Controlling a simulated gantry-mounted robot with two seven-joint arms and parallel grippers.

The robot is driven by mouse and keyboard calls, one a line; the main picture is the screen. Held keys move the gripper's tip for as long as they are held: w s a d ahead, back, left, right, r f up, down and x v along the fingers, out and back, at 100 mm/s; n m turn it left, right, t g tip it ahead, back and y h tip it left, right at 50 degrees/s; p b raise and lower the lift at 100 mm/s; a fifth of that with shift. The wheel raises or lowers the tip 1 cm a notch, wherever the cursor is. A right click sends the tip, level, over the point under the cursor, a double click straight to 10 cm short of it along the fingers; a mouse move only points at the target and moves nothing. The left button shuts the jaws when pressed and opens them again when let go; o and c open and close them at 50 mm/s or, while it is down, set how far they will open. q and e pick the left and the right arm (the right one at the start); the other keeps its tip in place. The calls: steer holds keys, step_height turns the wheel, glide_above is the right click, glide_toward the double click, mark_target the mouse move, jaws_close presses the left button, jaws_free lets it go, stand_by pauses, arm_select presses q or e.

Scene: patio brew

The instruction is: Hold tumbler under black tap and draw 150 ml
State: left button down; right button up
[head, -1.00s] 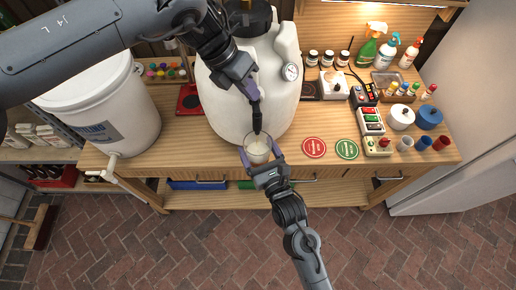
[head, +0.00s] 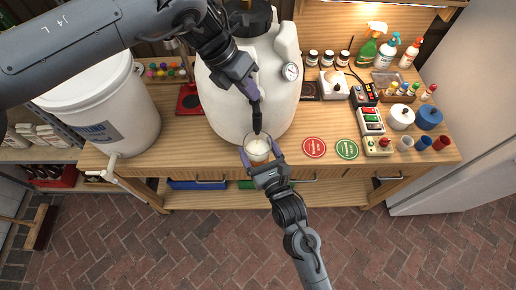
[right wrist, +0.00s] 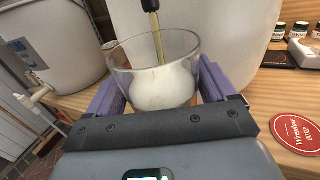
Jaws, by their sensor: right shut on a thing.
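My right gripper (head: 262,163) is shut on the clear tumbler (head: 257,145), with a purple finger on each side. The tumbler is below the black tap (head: 257,125), in front of the large white keg (head: 275,75). In the right wrist view, a thin amber stream runs from the black spout (right wrist: 150,5) into the tumbler (right wrist: 190,50). White foam (right wrist: 165,87) lies inside with some amber below; the purple fingers partly hide the glass. My left gripper (head: 252,92) is at the upper part of the tap; its grip on it is unclear.
A white bucket (head: 105,115) with a spigot stands left. A red coaster (head: 314,148) and green coaster (head: 346,149) lie right of the tumbler.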

mark_target(258, 161)
arm_select(q)
step_height(258, 161, up, 7)
stand_by(0.6)
steer(key=v, duration=1.2)
steer(key=shift+d, duration=0.1)
arm_select(e)
steer(key=shift+s+r, duration=0.1)
stand_by(0.6)
steer(key=shift+s+d+p, duration=0.15)
steer(key=shift+s+p, duration=0.55)
steer(key=shift+s, duration=0.5)
steer(key=shift+s+d+p, duration=0.1)
steer(key=shift+s+p, duration=0.6)
steer(key=shift+s, duration=0.5)
arm_select(q)
steer(key=shift+r+p, duration=0.6)
steer(key=shift+r, duration=1.35)
arm_select(e)
steer(key=shift+s+d, duration=0.15)
steer(key=shift+s, duration=1.35)
